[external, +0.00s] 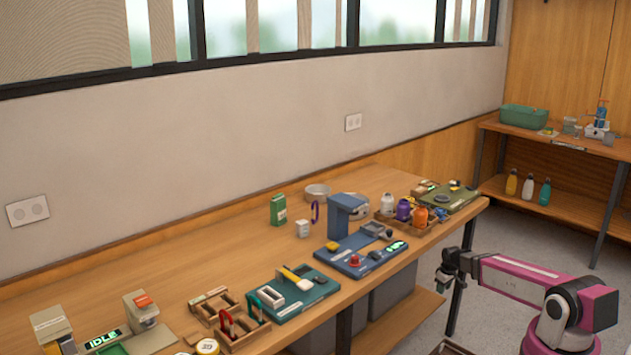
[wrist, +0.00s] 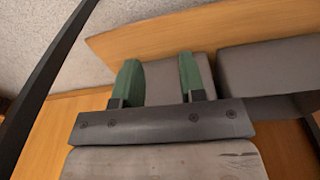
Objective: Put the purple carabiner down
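My gripper (external: 445,277) is off the bench's front right side, well away from the carabiner. In the wrist view my gripper (wrist: 159,82) has its two green-padded fingers apart with nothing between them. The carabiner does not show in the wrist view.
The workbench (external: 240,240) carries the green box (external: 278,210), metal tin (external: 317,192), a blue machine (external: 345,217), a crate of bottles and a wooden tray with red and green carabiners (external: 226,324). Grey bins (external: 392,291) sit underneath. Bare wood lies left of the green box.

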